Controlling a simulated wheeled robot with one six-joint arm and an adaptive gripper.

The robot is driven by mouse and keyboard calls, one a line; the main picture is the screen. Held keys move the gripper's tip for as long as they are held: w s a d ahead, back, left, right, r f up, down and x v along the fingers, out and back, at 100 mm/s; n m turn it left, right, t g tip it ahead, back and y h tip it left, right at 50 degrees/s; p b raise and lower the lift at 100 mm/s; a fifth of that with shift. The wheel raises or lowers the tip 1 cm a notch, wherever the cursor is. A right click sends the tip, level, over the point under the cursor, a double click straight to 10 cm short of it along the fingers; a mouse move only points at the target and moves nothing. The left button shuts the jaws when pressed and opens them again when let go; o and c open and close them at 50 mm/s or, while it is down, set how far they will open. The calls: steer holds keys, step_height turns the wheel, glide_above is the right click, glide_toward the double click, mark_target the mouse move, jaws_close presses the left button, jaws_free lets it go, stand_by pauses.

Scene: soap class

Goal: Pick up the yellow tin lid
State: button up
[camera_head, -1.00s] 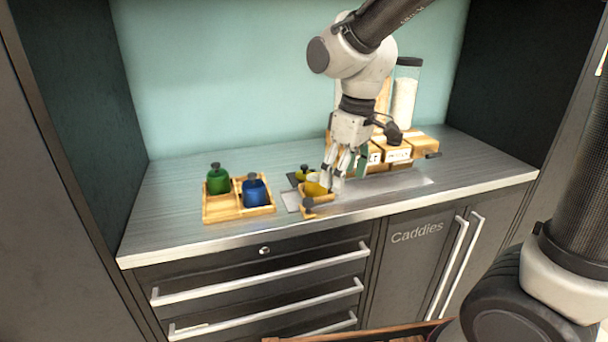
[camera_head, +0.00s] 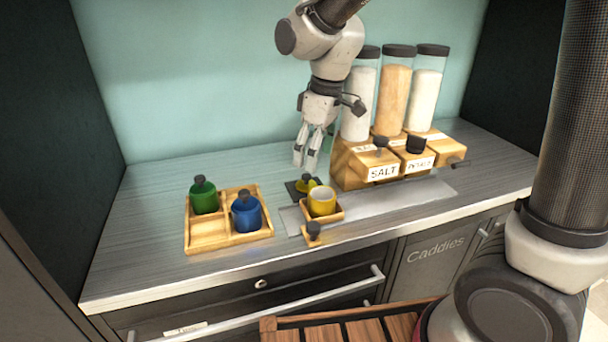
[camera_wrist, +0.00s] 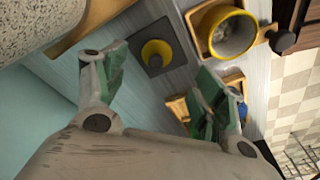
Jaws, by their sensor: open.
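The yellow tin lid (camera_head: 308,184) lies on a small dark square pad (camera_head: 293,190) on the counter, just behind the yellow tin. In the wrist view the lid (camera_wrist: 156,53) is a yellow round piece with a dark knob on the pad (camera_wrist: 170,31). The open yellow tin (camera_head: 321,201) stands in a small wooden holder (camera_head: 337,216); it also shows in the wrist view (camera_wrist: 228,33). My gripper (camera_head: 306,157) is open and empty, above and slightly behind the lid. In the wrist view its fingers (camera_wrist: 158,92) are spread, with the lid beyond the gap between them.
Wooden dispensers (camera_head: 352,167) with tall jars (camera_head: 395,95) stand close at right. A slatted wooden crate (camera_head: 268,331) is at the front. The left counter is clear.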

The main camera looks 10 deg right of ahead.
mark_target(307, 175)
steer(key=shift+w, duration=0.25)
steer(key=shift+w+f, duration=0.1)
steer(key=shift+f, duration=0.1)
steer(key=f, duration=0.2)
steer(key=a+f, duration=0.1)
steer(key=f, duration=0.4)
steer(key=shift+w+a+f, duration=0.1)
steer(key=shift+w+a, duration=0.15)
steer(key=shift+w, duration=0.15)
steer(key=c, duration=0.9)
